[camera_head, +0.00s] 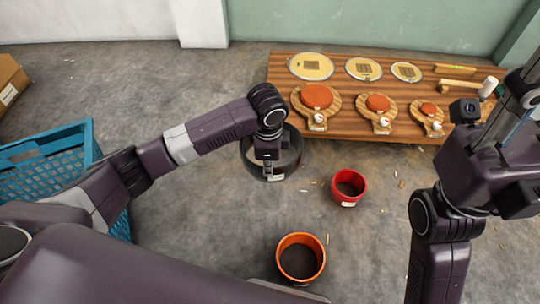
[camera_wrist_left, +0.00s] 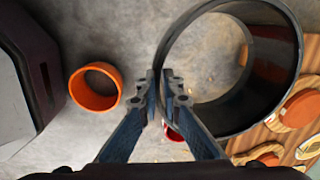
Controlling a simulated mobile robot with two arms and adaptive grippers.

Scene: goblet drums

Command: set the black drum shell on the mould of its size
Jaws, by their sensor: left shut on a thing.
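The black drum shell (camera_head: 291,163) is a wide dark ring with a pale label, the widest of the shells in view. My left gripper (camera_head: 268,166) is shut on its wall and holds it above the floor, just in front of the low wooden table. In the left wrist view the fingertips (camera_wrist_left: 161,88) pinch the near edge of the shell (camera_wrist_left: 281,50), whose open mouth shows. On the table are three paddle-shaped wooden moulds with orange-red discs: a large one (camera_head: 317,96), a middle one (camera_head: 378,103) and a small one (camera_head: 428,108). The right gripper's fingers cannot be made out clearly.
A red shell (camera_head: 361,189) and an orange shell (camera_head: 321,263) stand on the floor. The table (camera_head: 283,73) also holds cream discs (camera_head: 311,66), wooden tools and a mallet (camera_head: 487,88). A blue crate (camera_head: 88,137) is at left. Chips litter the floor.

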